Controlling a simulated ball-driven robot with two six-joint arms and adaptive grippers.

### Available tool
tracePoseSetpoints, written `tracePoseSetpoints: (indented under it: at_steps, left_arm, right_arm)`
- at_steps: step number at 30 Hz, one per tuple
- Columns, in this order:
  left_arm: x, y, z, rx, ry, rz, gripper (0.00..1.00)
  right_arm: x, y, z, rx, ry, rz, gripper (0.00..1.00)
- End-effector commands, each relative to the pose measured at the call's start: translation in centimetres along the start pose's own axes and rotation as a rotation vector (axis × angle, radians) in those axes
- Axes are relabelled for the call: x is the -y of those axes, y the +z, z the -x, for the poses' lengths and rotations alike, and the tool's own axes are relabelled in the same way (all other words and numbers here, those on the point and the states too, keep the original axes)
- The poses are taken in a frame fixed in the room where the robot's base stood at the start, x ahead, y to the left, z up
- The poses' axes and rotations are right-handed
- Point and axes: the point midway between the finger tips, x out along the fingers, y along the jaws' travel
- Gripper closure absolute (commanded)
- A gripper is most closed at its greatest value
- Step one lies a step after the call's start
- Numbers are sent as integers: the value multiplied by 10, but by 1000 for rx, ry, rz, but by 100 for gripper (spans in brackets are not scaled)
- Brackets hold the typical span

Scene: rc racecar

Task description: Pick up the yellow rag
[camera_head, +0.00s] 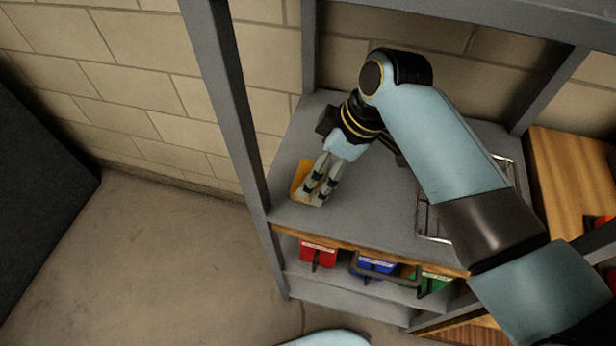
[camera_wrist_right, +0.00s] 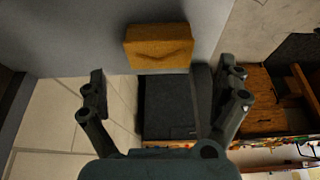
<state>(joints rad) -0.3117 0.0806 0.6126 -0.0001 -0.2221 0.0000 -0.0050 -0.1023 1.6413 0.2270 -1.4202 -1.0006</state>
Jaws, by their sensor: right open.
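The yellow rag (camera_head: 299,174) lies on the grey shelf top (camera_head: 285,213), near its left end. My right gripper covers part of it in the head view. In the right wrist view the rag (camera_wrist_right: 158,47) shows as a folded orange-yellow block, ahead of the fingertips and roughly centred between them. My right gripper (camera_head: 315,191) is over the rag's right side in the head view. Its two fingers stand apart in the wrist view (camera_wrist_right: 165,80), with nothing between them. Whether a finger touches the rag cannot be told. My left gripper is not in view.
A grey shelf post (camera_head: 235,110) stands left of the rag. A wire rack (camera_head: 426,215) lies on the shelf to the right, partly behind my arm. Red (camera_head: 318,252), blue (camera_head: 376,266) and green (camera_head: 432,282) bins sit on the level below. Open floor (camera_head: 150,260) lies at left.

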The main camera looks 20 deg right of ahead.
Motion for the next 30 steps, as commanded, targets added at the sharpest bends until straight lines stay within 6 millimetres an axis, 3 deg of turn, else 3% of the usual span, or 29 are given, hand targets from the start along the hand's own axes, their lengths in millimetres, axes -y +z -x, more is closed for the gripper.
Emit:
tracePoseSetpoints:
  at_steps: [4,12,21,30]
  left_arm:
    - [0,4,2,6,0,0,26]
    - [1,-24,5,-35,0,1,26]
    - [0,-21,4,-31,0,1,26]
    - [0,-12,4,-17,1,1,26]
  right_arm:
    - [0,0,-12,1,-1,0,0]
    - [1,1,-51,0,1,-1,0]
    - [1,2,-56,0,2,-1,1]
    - [1,2,-56,0,2,-1,41]
